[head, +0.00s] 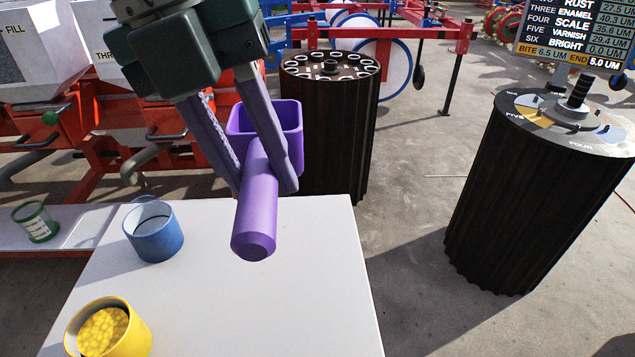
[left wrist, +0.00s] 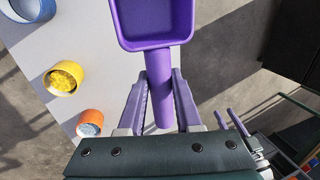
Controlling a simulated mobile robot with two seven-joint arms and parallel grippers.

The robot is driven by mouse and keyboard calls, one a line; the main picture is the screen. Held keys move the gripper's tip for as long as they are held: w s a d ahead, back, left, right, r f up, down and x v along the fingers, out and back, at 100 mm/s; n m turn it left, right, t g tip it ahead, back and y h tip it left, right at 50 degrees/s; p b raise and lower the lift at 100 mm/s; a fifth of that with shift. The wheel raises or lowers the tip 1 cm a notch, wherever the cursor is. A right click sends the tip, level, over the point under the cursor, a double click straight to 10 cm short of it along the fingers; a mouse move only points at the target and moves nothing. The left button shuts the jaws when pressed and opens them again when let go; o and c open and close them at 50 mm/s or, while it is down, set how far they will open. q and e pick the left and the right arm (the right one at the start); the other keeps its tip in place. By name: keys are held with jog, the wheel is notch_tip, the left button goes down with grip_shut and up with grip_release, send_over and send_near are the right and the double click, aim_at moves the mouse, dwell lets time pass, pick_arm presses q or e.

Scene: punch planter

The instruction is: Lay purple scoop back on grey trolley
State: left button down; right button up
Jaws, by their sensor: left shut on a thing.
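My left gripper (head: 263,188) is shut on the handle of the purple scoop (head: 256,222). The scoop has a square, open bowl and a thick handle. In the head view the handle's end points toward the viewer and the bowl lies behind the fingers. The left wrist view shows the scoop (left wrist: 155,28) with its bowl ahead of the fingers. The scoop appears above the pale top of the grey trolley (head: 250,310), near its far right part; I cannot tell the height. Small purple fingers, seemingly my right gripper (left wrist: 232,122), show at the lower right of the wrist view.
On the trolley are a blue pot (head: 153,232) and a yellow pot (head: 108,328) with yellow contents; an orange pot (left wrist: 90,123) shows in the wrist view. The trolley's middle and right are clear. Dark ribbed drums (head: 330,140) stand behind and to the right (head: 530,200).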

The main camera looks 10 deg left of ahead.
pick_arm(q)
notch_tip(320, 180, down, 15)
jog(key=b, duration=0.4)
jog(key=shift+r, duration=0.2)
notch_tip(320, 180, down, 3)
jog(key=shift+f+b, duration=0.15)
jog(key=shift+b, duration=0.3)
jog(key=shift+s+f, duration=0.1)
jog(key=shift+f, duration=0.05)
jog(key=c, duration=0.6)
grip_release()
